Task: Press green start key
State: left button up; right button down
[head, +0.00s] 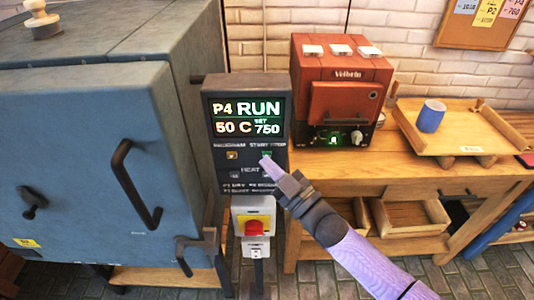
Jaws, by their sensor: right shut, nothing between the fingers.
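The dark control panel (246,90) stands beside the large blue-grey kiln. Its display reads P4 RUN, 50 C, SET 750. The green start key (266,155) sits below the START label, with only part of it showing. My right gripper (267,162) is shut and empty, with its fingertips at the green key. I cannot tell whether they touch it. An orange key (232,155) sits to the left on the same panel. My left gripper is not in view.
The blue-grey kiln (75,130) with a dark handle fills the left. A yellow and red switch (254,228) is below the panel. A red kiln (341,90) and a wooden tray (440,145) with a blue cup (430,117) stand on a wooden bench at right.

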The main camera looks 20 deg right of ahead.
jog(key=s+a+p, duration=0.1)
jog(key=s+p, duration=0.2)
jog(key=s, duration=0.2)
jog(key=shift+s+a, duration=0.35)
jog(key=shift+s, duration=0.05)
dwell(0.8)
